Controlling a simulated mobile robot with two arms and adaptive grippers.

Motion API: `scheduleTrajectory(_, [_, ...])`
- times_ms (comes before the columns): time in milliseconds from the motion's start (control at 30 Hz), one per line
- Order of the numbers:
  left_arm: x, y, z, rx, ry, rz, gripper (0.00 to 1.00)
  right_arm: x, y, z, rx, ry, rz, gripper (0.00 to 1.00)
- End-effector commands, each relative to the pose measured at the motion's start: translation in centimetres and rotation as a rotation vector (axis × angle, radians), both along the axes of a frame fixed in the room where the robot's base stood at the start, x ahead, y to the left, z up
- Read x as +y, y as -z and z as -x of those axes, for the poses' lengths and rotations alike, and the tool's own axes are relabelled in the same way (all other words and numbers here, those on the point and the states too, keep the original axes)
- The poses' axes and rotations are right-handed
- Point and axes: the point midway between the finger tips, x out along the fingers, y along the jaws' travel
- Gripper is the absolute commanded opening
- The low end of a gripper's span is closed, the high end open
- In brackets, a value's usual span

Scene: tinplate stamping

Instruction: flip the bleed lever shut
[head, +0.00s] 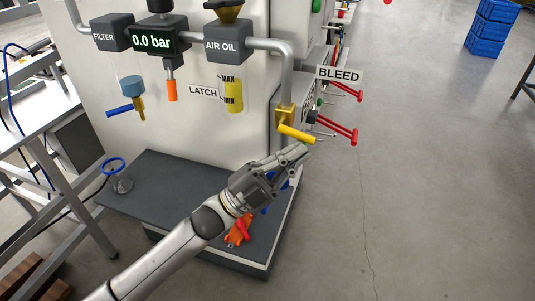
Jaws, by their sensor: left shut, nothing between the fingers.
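The bleed lever (297,134) is a yellow handle on a brass valve (285,115) at the lower end of the grey pipe, at the machine's right corner. It points to the right and slightly down. A sign reading BLEED (339,74) is up and to the right of it. My left gripper (301,149) is shut and empty, its fingertips just below the yellow handle. I cannot tell whether they touch it. My right gripper is not in view.
A gauge (148,41) reads 0.0 bar. Red handles (340,130) stick out at the right. A dark ledge (150,185) lies below. The floor at right is clear.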

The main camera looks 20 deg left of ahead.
Motion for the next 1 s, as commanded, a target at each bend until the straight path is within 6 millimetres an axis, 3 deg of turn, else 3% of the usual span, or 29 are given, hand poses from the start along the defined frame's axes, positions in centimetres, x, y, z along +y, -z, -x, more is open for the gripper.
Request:
scheduleTrajectory(267, [0.7,0.8,0.5,0.004,-0.001,-0.001,0.0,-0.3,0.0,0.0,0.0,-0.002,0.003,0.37])
scheduleTrajectory(700, [5.8,5.0,4.7,0.005,-0.001,-0.002,0.0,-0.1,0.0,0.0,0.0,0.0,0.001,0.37])
scheduleTrajectory(1000, [7.7,6.4,6.3,0.0,0.0,-0.001,0.0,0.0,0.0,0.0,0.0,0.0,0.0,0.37])
